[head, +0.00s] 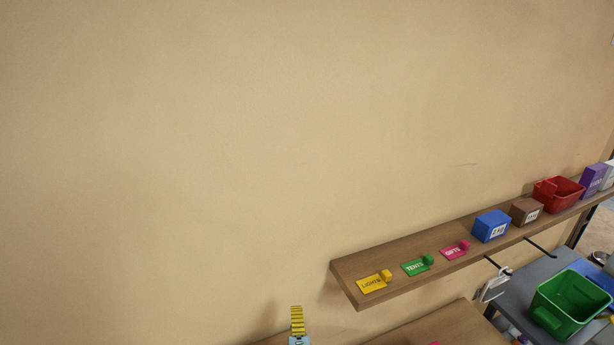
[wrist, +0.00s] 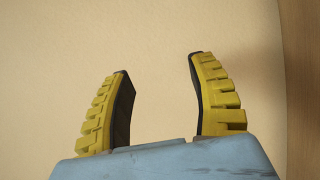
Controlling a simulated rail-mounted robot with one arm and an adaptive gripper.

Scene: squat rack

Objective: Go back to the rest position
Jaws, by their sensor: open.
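My gripper (wrist: 158,92) shows in the wrist view with its two yellow and black fingers spread apart. Nothing is between them, and plain beige wall lies beyond. In the head view a yellow finger of my gripper (head: 297,312) points up at the bottom edge, left of the wooden shelf (head: 348,280). The rest of the gripper is cut off below the picture. It touches no object that I can see.
The shelf bears yellow (head: 371,284), green (head: 414,267) and pink (head: 453,251) labels with small blocks, a blue box (head: 491,227), a brown box (head: 526,212) and a red bin (head: 558,194). A green bin (head: 570,303) stands lower right. The wall at left is bare.

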